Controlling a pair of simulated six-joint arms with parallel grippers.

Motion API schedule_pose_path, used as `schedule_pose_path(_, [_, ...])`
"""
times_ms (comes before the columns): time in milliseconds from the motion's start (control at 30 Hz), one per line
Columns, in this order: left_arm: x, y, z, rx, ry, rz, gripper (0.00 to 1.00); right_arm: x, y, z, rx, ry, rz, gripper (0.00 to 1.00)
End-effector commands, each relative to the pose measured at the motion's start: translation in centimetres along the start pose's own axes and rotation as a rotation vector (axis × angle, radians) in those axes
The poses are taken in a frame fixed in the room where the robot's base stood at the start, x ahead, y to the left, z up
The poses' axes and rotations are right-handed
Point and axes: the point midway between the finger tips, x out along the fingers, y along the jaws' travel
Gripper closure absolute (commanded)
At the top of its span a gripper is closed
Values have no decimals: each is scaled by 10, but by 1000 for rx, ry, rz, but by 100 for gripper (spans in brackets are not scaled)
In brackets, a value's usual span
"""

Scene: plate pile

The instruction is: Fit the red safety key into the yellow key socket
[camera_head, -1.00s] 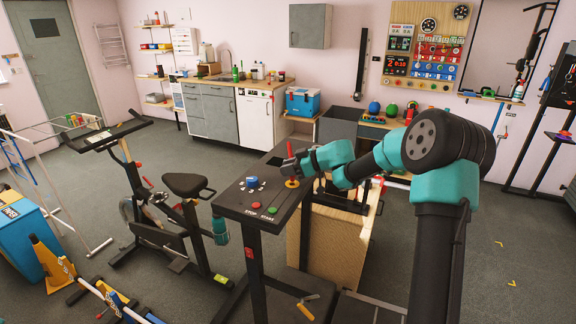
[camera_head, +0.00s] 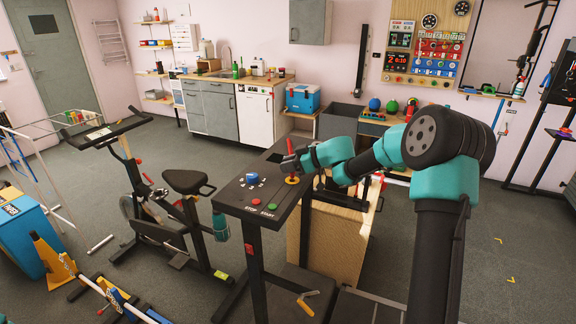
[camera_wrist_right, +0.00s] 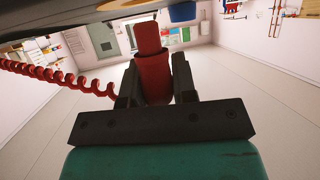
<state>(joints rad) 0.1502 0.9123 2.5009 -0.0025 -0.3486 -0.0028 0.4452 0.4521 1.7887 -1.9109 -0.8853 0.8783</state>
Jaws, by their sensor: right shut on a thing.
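The red safety key (camera_head: 290,147) is upright in the head view, held in my right gripper (camera_head: 289,164) over the far end of the dark console top. In the right wrist view the red key (camera_wrist_right: 152,78) stands between the two dark fingers of the right gripper (camera_wrist_right: 157,88), which are shut on it. The yellow key socket (camera_head: 292,181) is on the console just below the gripper. Whether the key's lower end touches or enters the socket cannot be told. The left gripper is not in view.
The console (camera_head: 238,205) also carries a blue knob (camera_head: 252,178), a red button (camera_head: 255,201) and a green button (camera_head: 271,206). A coiled red cord (camera_wrist_right: 60,77) runs left from the key. An exercise bike (camera_head: 185,190) stands left of the console.

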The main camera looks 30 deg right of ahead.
Motion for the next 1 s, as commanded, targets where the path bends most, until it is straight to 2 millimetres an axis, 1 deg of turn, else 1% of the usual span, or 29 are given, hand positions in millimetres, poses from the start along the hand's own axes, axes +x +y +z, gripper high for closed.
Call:
schedule_pose_path(467, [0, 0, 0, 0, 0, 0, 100, 0, 0, 1, 0, 0, 0, 98])
schedule_pose_path(1000, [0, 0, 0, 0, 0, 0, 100, 4, 0, 10, 1, 0, 0, 98])
